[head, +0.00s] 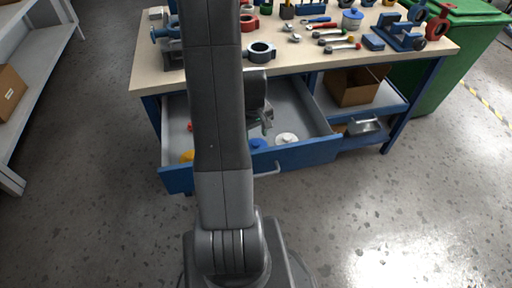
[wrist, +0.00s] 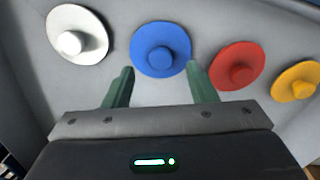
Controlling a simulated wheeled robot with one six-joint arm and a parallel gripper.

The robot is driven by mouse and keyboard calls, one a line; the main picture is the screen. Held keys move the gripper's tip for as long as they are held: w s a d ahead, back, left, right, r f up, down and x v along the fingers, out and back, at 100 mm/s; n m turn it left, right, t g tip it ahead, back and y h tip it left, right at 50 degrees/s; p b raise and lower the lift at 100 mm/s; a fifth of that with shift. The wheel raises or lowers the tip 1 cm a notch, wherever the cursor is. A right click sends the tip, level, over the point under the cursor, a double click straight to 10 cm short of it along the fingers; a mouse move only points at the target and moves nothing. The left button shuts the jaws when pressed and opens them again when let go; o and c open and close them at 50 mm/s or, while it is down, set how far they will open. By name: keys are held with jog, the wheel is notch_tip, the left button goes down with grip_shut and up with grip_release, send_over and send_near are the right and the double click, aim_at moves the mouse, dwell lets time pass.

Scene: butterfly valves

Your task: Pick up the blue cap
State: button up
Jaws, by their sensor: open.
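The blue cap (wrist: 161,50) is a round disc with a raised knob, lying in the open drawer. In the wrist view it sits at the top middle, just beyond my two green fingertips. My gripper (wrist: 160,75) is open, with its fingers apart and nothing between them. In the head view the blue cap (head: 258,145) is partly hidden by my arm and the drawer front. My gripper (head: 266,122) hangs over the drawer there, largely behind my arm.
A white cap (wrist: 76,36) lies left of the blue one. A red cap (wrist: 238,66) and a yellow cap (wrist: 297,82) lie to its right. The blue drawer front (head: 300,155) and the workbench top (head: 290,58), holding tools and valve parts, border the drawer space.

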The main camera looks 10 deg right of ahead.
aim_at(255, 142)
jog(key=shift+f, duration=1.6)
jog(key=shift+c, duration=0.4)
grip_shut()
jog(key=shift+r, duration=0.15)
notch_tip(255, 142, up, 13)
jog(key=p, duration=0.4)
